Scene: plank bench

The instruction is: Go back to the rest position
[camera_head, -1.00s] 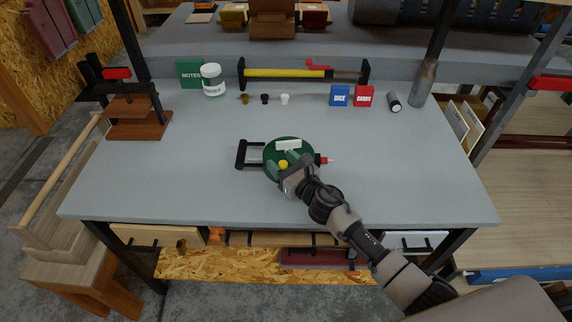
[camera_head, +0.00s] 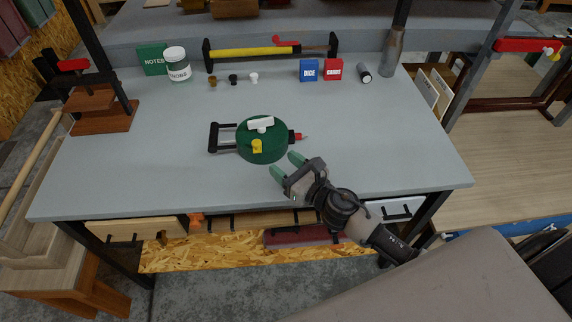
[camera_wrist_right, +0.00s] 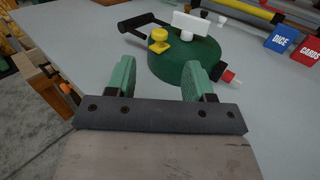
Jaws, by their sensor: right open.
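My right gripper (camera_head: 286,167) is open, with green fingertips and nothing between them. It hangs over the front part of the grey bench top (camera_head: 150,165), just in front of a round green device (camera_head: 262,149). The device has a black handle at its left, a white bar and a yellow knob on top, and a red tip at its right. In the right wrist view the green device (camera_wrist_right: 185,62) lies beyond the two fingers (camera_wrist_right: 162,82), apart from them. My left gripper is not in view.
At the back stand a green notes box (camera_head: 152,60), a white-lidded jar (camera_head: 177,66), a yellow clamp (camera_head: 265,52), several small knobs (camera_head: 233,79), a blue dice box (camera_head: 309,71), a red cards box (camera_head: 333,69) and a grey bottle (camera_head: 391,53). A wooden press (camera_head: 98,110) stands left.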

